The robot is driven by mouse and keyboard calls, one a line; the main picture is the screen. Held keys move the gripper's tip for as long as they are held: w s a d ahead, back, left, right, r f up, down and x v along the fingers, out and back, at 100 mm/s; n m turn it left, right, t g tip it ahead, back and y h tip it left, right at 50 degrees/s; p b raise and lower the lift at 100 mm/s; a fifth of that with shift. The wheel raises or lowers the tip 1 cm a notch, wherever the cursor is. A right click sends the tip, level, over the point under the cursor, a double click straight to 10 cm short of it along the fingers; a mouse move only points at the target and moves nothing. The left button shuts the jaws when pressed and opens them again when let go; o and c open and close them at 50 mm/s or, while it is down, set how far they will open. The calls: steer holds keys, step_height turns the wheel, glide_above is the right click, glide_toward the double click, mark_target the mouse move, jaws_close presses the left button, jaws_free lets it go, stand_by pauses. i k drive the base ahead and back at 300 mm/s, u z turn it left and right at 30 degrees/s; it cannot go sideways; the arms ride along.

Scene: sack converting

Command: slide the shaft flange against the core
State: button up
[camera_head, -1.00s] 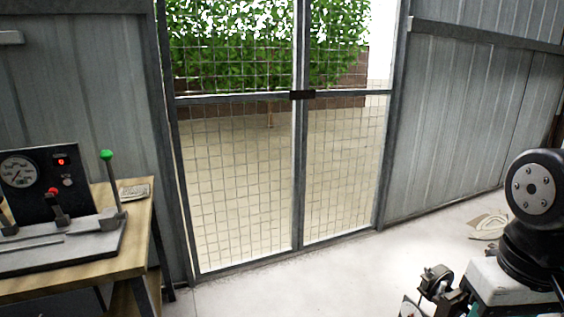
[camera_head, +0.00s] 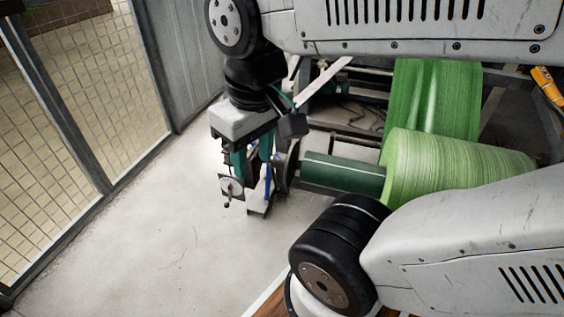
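A roll of light green film (camera_head: 460,165) lies on its side in a stand at the right. A dark green cylinder (camera_head: 343,175), which looks like the core end or shaft, sticks out of its left end. A dark round disc (camera_head: 287,165), likely the shaft flange, stands at the cylinder's left end; whether it touches the core I cannot tell. My gripper (camera_head: 252,190) hangs pointing down just left of the disc, with teal parts below its pale body. Its fingertips are small and partly mixed with hardware behind, so its opening and any contact are unclear.
A green film web (camera_head: 435,95) rises behind the roll. A mesh gate (camera_head: 85,80) stands at the left. The concrete floor (camera_head: 150,235) between gate and stand is clear. My arm covers much of the right.

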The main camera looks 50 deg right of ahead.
mark_target(287, 161)
steer(key=k, duration=0.6)
steer(key=u, duration=0.25)
steer(key=i, duration=1.45)
steer(key=z, duration=0.85)
